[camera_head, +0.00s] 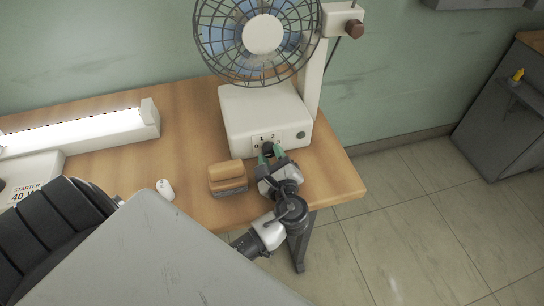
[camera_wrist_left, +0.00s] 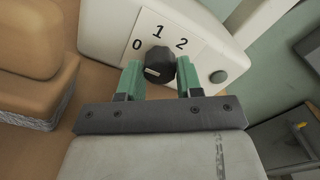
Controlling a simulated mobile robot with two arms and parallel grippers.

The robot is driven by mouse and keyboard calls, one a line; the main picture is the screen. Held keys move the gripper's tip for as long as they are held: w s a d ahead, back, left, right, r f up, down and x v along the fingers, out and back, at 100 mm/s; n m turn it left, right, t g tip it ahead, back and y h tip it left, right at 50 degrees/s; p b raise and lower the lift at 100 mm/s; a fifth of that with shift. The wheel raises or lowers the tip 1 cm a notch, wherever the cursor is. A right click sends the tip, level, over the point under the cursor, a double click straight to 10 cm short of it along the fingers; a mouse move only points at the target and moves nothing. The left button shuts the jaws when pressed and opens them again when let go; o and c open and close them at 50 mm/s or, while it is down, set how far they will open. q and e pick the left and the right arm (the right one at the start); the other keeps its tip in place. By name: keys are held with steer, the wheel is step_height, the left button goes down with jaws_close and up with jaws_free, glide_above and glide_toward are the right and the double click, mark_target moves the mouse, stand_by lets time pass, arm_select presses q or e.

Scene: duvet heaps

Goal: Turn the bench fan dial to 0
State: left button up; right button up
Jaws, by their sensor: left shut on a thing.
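The white bench fan (camera_head: 265,112) stands on the wooden bench, with a blue-bladed caged head above its base. Its black dial (camera_wrist_left: 160,63) is on the front of the base, below a white plate (camera_wrist_left: 171,31) marked 0, 1 and 2. My left gripper (camera_head: 266,153) reaches up to the base front from below. In the left wrist view its green fingers (camera_wrist_left: 160,72) stand on either side of the dial and are shut on it. A pale mark shows low on the dial; I cannot tell which number the dial points to. My right gripper is out of view.
A tan-topped block (camera_head: 227,176) lies on the bench (camera_head: 334,180) just left of my left gripper. A small round button (camera_wrist_left: 218,76) is right of the dial.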

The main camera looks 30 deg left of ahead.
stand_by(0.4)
arm_select(q)
steer(key=o, duration=0.9)
steer(key=b+v, duration=0.1)
steer(key=v, duration=0.8)
steer(key=shift+s+d+f, duration=0.1)
steer(key=shift+s+d, duration=0.05)
steer(key=shift+d, duration=0.05)
steer(key=shift+s+d, duration=0.4)
steer(key=shift+d, duration=0.15)
